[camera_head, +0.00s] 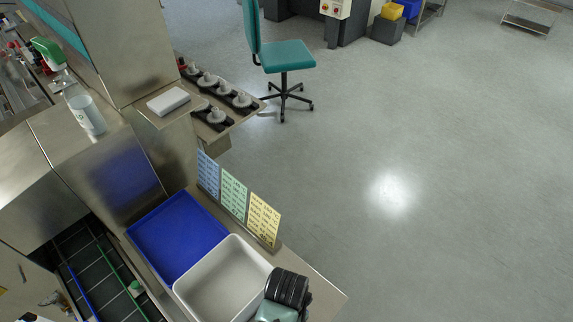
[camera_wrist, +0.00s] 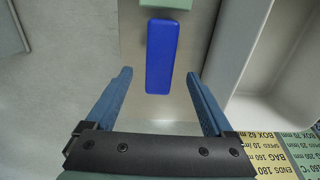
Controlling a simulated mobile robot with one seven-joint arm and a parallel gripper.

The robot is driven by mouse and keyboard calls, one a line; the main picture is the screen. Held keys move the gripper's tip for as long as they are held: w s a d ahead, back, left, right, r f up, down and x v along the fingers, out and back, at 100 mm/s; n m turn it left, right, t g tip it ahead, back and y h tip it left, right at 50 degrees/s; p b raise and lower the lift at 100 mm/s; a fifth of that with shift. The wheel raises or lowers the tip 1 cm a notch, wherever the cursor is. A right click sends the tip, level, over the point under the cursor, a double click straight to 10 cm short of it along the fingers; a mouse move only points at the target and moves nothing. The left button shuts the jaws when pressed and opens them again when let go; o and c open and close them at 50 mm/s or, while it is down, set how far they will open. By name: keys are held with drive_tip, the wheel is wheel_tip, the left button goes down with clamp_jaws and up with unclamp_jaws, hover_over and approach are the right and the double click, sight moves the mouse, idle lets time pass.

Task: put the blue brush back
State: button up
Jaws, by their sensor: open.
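In the wrist view a long blue block, which looks like the blue brush (camera_wrist: 163,60), lies on a bare metal surface. A pale green part (camera_wrist: 166,4) shows at its far end, cut off by the frame edge. My gripper (camera_wrist: 161,75) is open, with one blue finger on each side of the brush's near end and a gap on both sides. In the head view only the dark end of my arm shows at the bottom, beside the white tray; the brush is not visible there. I cannot tell the height of the fingers above the surface.
The white tray (camera_head: 198,290) stands beside my arm, its wall close to the right finger in the wrist view. A blue tray (camera_head: 150,222) lies behind it. Upright cards (camera_head: 235,194) line the counter edge. A conveyor (camera_head: 92,262) is at left. Open floor lies right.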

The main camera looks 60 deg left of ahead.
drive_tip(key=w+a+r+t+y, duration=0.1)
drive_tip(key=w+r+t+y, duration=0.4)
drive_tip(key=w+r, duration=1.35)
drive_tip(key=w+d+r+t, duration=0.2)
drive_tip(key=w+r+t, duration=0.1)
drive_tip(key=r, duration=0.5)
drive_tip(key=w+d+r+m+t+h, duration=0.1)
drive_tip(key=w+d+r+t, duration=0.2)
drive_tip(key=r, duration=0.5)
drive_tip(key=w+d+r+t, duration=0.1)
drive_tip(key=w+r+t, duration=0.25)
drive_tip(key=r, duration=0.45)
drive_tip(key=s+d+r+t+h, duration=0.1)
drive_tip(key=d+r+t, duration=0.2)
drive_tip(key=r, duration=0.5)
drive_tip(key=s+d+r+t, duration=0.1)
drive_tip(key=d+r+t, duration=0.15)
drive_tip(key=r, duration=0.55)
drive_tip(key=s+d+r+t+h, duration=0.1)
drive_tip(key=s+d+r+t, duration=0.2)
drive_tip(key=s+r, duration=0.2)
drive_tip(key=s+d+r+m+t+h, duration=0.1)
drive_tip(key=s+d+r+t, duration=0.3)
drive_tip(key=r, duration=0.8)
drive_tip(key=shift+s+d+m+h, duration=0.3)
drive_tip(key=shift+s+h, duration=0.4)
drive_tip(key=shift+s, duration=0.5)
